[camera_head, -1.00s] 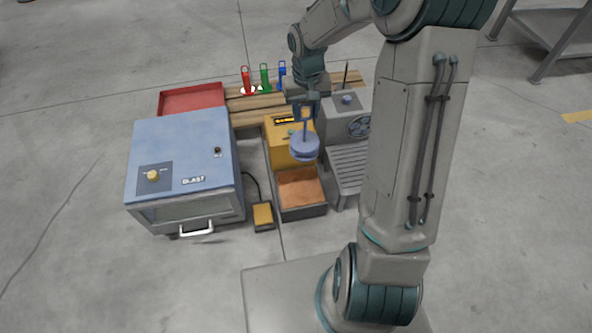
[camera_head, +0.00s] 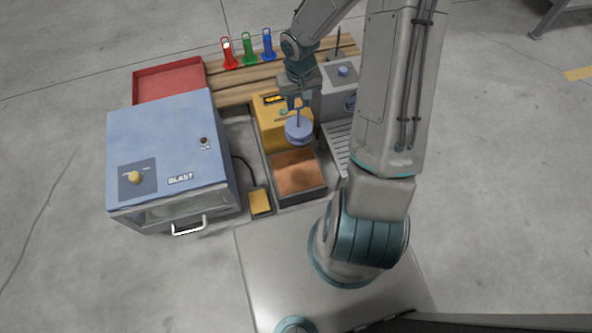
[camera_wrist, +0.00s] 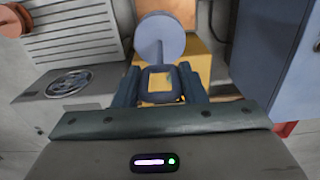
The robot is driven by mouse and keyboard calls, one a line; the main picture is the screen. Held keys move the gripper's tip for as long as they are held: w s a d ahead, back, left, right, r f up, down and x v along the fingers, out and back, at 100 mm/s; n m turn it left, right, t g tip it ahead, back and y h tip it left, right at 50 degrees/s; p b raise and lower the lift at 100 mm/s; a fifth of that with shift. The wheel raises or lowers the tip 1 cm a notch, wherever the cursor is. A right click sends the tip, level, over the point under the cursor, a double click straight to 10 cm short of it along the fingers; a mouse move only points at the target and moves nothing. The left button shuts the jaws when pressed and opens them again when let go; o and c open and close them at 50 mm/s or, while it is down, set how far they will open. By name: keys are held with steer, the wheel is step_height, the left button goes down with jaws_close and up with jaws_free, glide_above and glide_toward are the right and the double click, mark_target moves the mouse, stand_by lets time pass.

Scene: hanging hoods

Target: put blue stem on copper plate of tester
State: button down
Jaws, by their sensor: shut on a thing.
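My gripper (camera_head: 296,99) is shut on the blue stem's loop handle. The blue stem, with a blue-grey disc (camera_head: 299,131) at its lower end, hangs roughly upright above the tester. In the wrist view, the loop handle (camera_wrist: 159,84) is between my two fingers and the disc (camera_wrist: 160,35) is beyond it. The tester has a yellow body (camera_head: 268,117) and a bare copper plate (camera_head: 297,174) in front of it. The disc appears apart from the plate; the exact height gap is hard to tell. In the wrist view, the disc partly hides the plate (camera_wrist: 181,9).
A blue blast cabinet (camera_head: 168,145) stands left, with a yellow pedal (camera_head: 259,201) between it and the tester. A grey machine (camera_head: 341,98) stands close on the right. Behind are a red tray (camera_head: 168,80) and red, green (camera_head: 249,48) and blue (camera_head: 268,44) holders on a wooden rack.

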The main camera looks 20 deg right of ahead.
steer(key=b, duration=0.1)
glide_above(298, 131)
steer(key=s+a, duration=0.1)
steer(key=s, duration=0.2)
step_height(298, 131, down, 7)
step_height(298, 131, down, 10)
steer(key=b, duration=0.6)
steer(key=shift+w+a, duration=0.15)
steer(key=shift+f, duration=0.2)
steer(key=c, duration=0.9)
jaws_free()
steer(key=shift+r, duration=0.1)
